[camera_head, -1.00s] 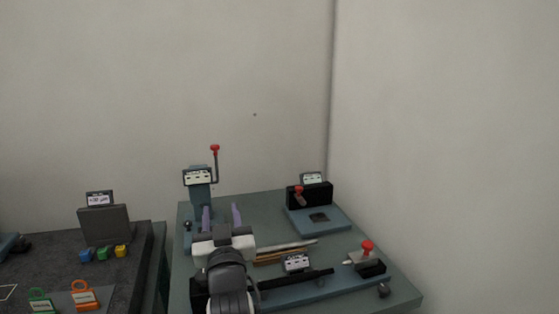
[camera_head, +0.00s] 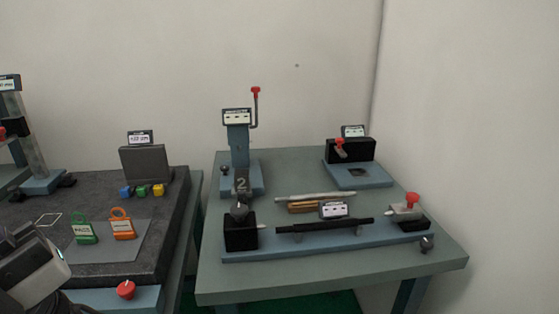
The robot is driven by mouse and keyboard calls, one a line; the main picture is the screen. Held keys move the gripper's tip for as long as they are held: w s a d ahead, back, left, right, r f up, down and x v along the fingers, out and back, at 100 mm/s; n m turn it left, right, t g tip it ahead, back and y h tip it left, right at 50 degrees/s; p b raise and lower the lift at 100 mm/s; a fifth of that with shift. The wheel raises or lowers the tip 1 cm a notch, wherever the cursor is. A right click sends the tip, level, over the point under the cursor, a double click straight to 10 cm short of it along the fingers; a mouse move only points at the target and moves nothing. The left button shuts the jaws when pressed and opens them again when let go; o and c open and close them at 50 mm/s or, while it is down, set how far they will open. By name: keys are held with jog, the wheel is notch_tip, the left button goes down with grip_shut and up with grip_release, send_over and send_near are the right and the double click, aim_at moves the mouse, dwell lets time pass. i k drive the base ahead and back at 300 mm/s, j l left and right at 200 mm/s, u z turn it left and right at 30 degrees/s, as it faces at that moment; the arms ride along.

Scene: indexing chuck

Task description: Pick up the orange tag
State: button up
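The orange tag (camera_head: 123,226) has a ring-shaped top and a pale label. It rests on a grey mat (camera_head: 141,238) on the dark left table, just right of a green tag (camera_head: 84,232) of similar shape. My arm shows at the lower left, a white and dark grey part cut off by the picture edge. It is left of both tags and apart from the orange one. My gripper's fingertips are not visible, so its opening and anything in it are hidden.
A red knob (camera_head: 126,289) sits on the left table's front edge. Small blue, green and yellow blocks (camera_head: 142,190) lie before a grey panel (camera_head: 146,164). The right table (camera_head: 300,279) carries the chuck fixture (camera_head: 240,233), a lever press (camera_head: 238,148) and rods. A gap separates the tables.

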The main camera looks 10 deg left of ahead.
aim_at(123, 229)
jog(key=u, duration=1.2)
